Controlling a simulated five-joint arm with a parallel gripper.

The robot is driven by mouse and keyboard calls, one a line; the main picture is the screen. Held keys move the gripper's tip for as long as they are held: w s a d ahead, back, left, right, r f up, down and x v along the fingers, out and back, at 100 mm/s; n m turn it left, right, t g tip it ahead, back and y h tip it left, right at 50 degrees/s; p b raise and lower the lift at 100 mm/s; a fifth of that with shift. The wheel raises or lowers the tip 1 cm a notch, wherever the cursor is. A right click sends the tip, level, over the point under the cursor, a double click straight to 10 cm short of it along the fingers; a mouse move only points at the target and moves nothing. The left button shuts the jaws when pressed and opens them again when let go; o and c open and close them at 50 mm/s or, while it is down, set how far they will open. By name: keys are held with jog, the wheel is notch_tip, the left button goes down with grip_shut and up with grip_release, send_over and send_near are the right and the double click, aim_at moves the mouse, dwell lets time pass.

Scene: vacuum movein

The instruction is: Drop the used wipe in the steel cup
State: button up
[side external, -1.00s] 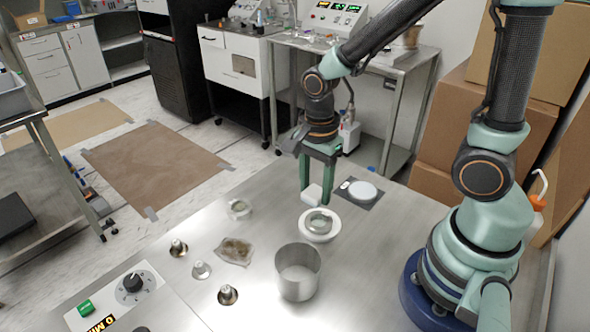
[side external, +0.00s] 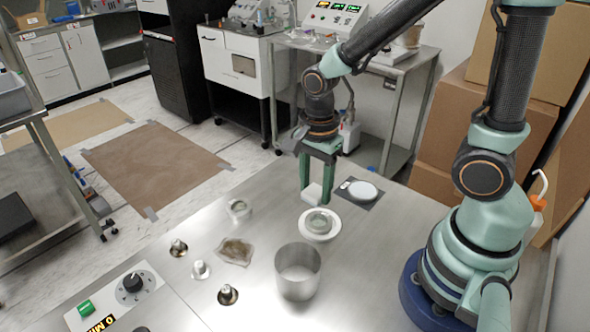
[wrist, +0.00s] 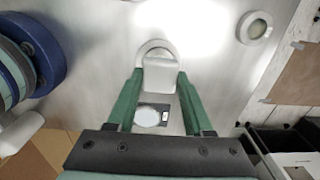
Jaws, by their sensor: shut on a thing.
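The used wipe (side external: 312,194) is a small white folded pad low between my gripper's fingers, just behind the white dish. It also shows in the wrist view (wrist: 159,77), between the two green fingers. My gripper (side external: 316,199) points down and is shut on the wipe; the wrist view also shows the fingers (wrist: 160,85) on either side of it. The steel cup (side external: 297,282) is an open, upright cylinder nearer the camera, in front of the dish and apart from my gripper. I cannot make the cup out in the bright part of the wrist view.
A white dish (side external: 313,238) holding a round metal-rimmed piece stands between my gripper and the cup. A dark pad with a white disc (side external: 363,190) lies right of my gripper. A brownish packet (side external: 235,251), several small metal fittings and a control box (side external: 118,300) are on the left.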

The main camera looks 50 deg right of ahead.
jog(key=s+a+r, duration=0.6)
jog(key=a+r, duration=0.2)
jog(key=a, duration=0.2)
jog(key=shift+w+a+f, duration=0.1)
jog(key=shift+w+f, duration=0.05)
jog(key=shift+f, duration=1.3)
jog(key=shift+w+a+f, duration=0.1)
jog(key=shift+f, duration=1.35)
jog(key=o, duration=1.3)
jog(key=shift+c, duration=0.2)
jog(key=shift+r, duration=0.1)
notch_tip(320, 180, up, 12)
